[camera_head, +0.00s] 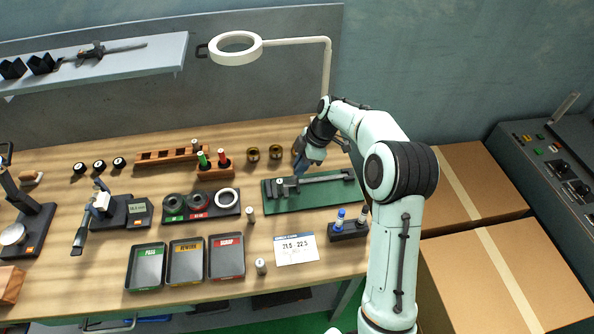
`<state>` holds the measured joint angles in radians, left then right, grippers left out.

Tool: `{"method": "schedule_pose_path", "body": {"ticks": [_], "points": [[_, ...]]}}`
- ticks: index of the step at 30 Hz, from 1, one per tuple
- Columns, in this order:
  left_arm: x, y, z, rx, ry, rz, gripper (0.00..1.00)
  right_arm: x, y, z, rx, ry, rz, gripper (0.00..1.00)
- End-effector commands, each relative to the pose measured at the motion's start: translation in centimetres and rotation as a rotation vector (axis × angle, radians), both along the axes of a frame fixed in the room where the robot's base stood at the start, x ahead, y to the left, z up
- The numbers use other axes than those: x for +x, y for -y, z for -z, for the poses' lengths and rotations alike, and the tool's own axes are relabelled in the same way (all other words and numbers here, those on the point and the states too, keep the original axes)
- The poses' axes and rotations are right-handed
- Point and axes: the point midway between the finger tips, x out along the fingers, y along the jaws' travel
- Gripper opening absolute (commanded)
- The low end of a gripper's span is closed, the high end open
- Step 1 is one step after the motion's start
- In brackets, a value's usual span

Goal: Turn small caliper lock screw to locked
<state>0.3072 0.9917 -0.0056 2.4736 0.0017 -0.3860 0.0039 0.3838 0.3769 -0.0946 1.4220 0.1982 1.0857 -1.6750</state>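A grey caliper (325,180) lies on a green mat (310,204) at the right part of the wooden bench. Its jaws are at the left end and its beam runs right. My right arm reaches in from the lower right. My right gripper (299,170) points down at the caliper's left part, just above or touching it; I cannot tell which. The gripper hides part of the caliper's slide, and the small lock screw is too small to make out. Whether the fingers are open or shut does not show. My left gripper is not in view.
A ring lamp (236,60) stands behind the mat on a post. Left of the mat is a black holder with rings (200,212). A small black rack (348,232) and a white card (296,261) lie in front. Cardboard boxes (500,262) stand right of the bench.

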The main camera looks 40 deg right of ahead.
Motion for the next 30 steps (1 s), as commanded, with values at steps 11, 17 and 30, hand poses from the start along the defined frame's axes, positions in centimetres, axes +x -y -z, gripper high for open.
{"method": "schedule_pose_path", "body": {"ticks": [11,17,30], "points": [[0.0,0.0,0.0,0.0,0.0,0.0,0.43,0.5,-0.9,2.5,0.0,0.0,0.0,0.14],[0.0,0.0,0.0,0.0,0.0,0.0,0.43,0.5,-0.9,2.5,0.0,0.0,0.0,0.11],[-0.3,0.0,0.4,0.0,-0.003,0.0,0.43,0.4,-0.9,2.5,0.0,0.001,0.026,0.0]]}}
